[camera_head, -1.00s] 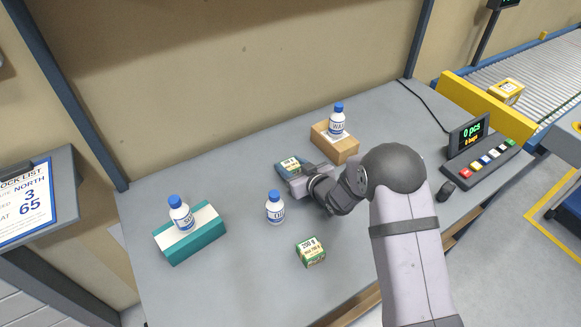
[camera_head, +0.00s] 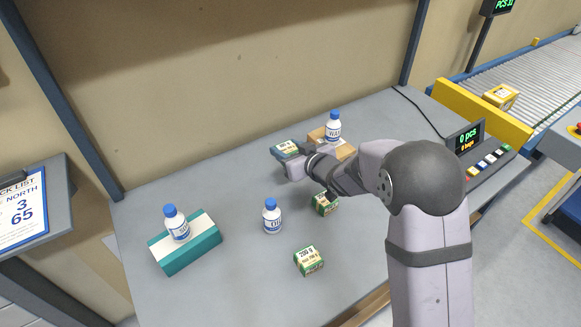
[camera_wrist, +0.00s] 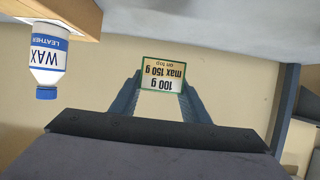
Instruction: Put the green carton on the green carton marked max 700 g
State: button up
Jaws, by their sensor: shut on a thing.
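My gripper (camera_head: 284,158) is shut on a small green carton (camera_head: 288,147), held above the table beside the cardboard box. In the wrist view this carton (camera_wrist: 162,74) sits between the fingertips; its label reads 100 g, max 150 g on top. A green carton marked 200 g, max 700 g (camera_head: 308,261) stands at the front of the table, apart from my gripper, with nothing on it. Another green carton (camera_head: 325,206) stands below my forearm, partly hidden by it; its label cannot be read.
A white bottle with a blue cap (camera_head: 272,217) stands mid-table. A teal box (camera_head: 190,255) at left carries another bottle (camera_head: 176,224). A cardboard box (camera_head: 345,152) at the back carries a WAX bottle (camera_head: 333,127). A keypad display (camera_head: 467,137) stands at right.

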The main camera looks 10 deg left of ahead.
jog(key=w+d+r+m+t+h+p, duration=0.1)
jog(key=w+d+r+m, duration=0.15)
jog(key=d, duration=0.55)
jog(key=w+d+r+m+t+h+p, duration=0.1)
jog(key=w+d+r+h, duration=0.2)
jog(key=d, duration=0.6)
jog(key=n+g+y, duration=0.8)
jog(key=n+g, duration=0.4)
jog(key=n, duration=0.1)
send_over(309, 256)
jog(key=f, duration=0.1)
jog(key=shift+f, duration=5.15)
jog(key=shift+f, duration=0.2)
